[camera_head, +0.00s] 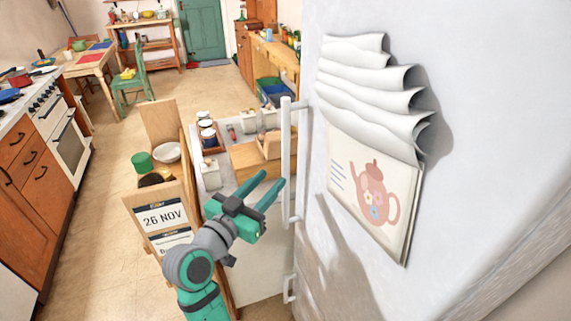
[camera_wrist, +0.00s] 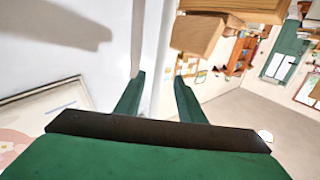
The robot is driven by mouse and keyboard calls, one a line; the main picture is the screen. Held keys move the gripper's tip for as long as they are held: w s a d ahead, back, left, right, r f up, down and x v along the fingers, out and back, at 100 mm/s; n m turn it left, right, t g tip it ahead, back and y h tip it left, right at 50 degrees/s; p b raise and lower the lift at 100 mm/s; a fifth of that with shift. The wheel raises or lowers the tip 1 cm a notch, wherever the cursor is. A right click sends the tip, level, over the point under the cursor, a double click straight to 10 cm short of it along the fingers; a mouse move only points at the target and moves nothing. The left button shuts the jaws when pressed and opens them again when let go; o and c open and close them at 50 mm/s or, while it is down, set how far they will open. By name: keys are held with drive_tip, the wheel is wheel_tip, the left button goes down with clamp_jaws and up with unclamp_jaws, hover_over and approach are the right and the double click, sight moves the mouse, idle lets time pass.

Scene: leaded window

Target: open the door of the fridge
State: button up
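The white fridge (camera_head: 465,130) fills the right side of the head view. Its door has a long vertical white handle (camera_head: 287,150) along the left edge. My green gripper (camera_head: 271,179) is open, just left of the handle's lower half, fingertips pointing up and toward it. In the wrist view the fingers of my gripper (camera_wrist: 160,82) stand apart with nothing clearly held between them. The handle (camera_wrist: 138,38) shows there just beyond the left fingertip, beside the white door surface (camera_wrist: 60,50). I cannot tell whether finger and handle touch.
A fanned paper calendar with a teapot picture (camera_head: 365,190) hangs on the fridge door. A second, short handle (camera_head: 290,289) sits lower down. A counter with jars and a wooden box (camera_head: 250,160) stands behind my gripper. A wooden date board (camera_head: 165,215) stands left. Floor (camera_head: 105,240) is clear further left.

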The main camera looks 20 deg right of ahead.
sight(284, 167)
drive_tip(key=x, duration=0.9)
drive_tip(key=shift+a, duration=0.1)
clamp_jaws()
